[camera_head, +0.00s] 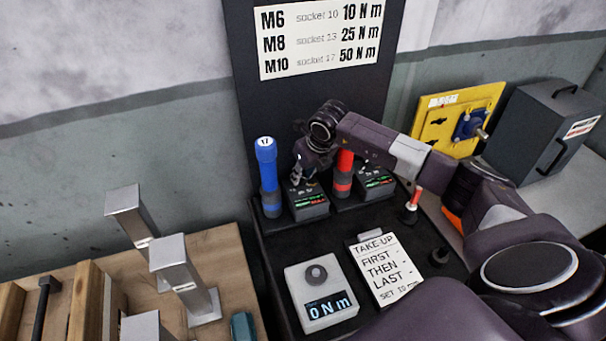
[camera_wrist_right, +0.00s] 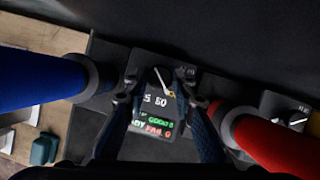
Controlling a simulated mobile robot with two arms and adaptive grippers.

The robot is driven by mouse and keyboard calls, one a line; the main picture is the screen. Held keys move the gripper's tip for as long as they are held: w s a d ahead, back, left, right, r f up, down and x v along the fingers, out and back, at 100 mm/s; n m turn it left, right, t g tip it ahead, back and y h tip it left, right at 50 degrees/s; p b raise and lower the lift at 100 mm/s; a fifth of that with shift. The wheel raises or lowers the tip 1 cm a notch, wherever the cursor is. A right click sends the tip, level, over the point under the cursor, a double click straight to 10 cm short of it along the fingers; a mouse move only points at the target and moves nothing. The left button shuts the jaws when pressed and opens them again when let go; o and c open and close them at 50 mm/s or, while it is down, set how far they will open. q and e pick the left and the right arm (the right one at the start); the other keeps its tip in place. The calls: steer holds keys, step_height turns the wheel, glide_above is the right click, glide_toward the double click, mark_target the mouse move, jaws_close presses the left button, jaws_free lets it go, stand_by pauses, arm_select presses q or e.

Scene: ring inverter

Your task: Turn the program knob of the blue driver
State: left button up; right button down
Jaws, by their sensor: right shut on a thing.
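The blue driver (camera_head: 267,175) stands upright at the back left of the dark bench; its blue body also shows at the left of the right wrist view (camera_wrist_right: 40,82). Its control box (camera_head: 310,206) is just right of it. The box's dark round program knob (camera_wrist_right: 160,79) has a pale pointer slanting to the lower right, with "50" printed beneath. My right gripper (camera_head: 308,180) reaches down over this box. In the right wrist view its two fingers (camera_wrist_right: 161,92) flank the knob and are shut on it. My left gripper is out of view.
The red driver (camera_head: 344,174) stands close right, with its own box (camera_head: 375,182). A tester (camera_head: 322,297) reading "0 N m" and a "TAKE-UP" card (camera_head: 386,270) lie in front. Metal posts (camera_head: 183,272) stand left; a yellow panel (camera_head: 440,112) and grey case (camera_head: 543,127) stand right.

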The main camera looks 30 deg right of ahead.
steer(key=shift+d+f+n+y+b, duration=0.2)
steer(key=shift+n+y+b, duration=0.2)
steer(key=shift+n+b, duration=0.75)
steer(key=shift+r+n+b, duration=0.25)
steer(key=shift+n+b, duration=0.1)
steer(key=shift+b, duration=0.35)
steer(key=shift+a, duration=0.1)
steer(key=shift+y, duration=0.3)
steer(key=c, duration=1.6)
jaws_free()
steer(key=shift+r, duration=0.1)
steer(key=v, duration=1.2)
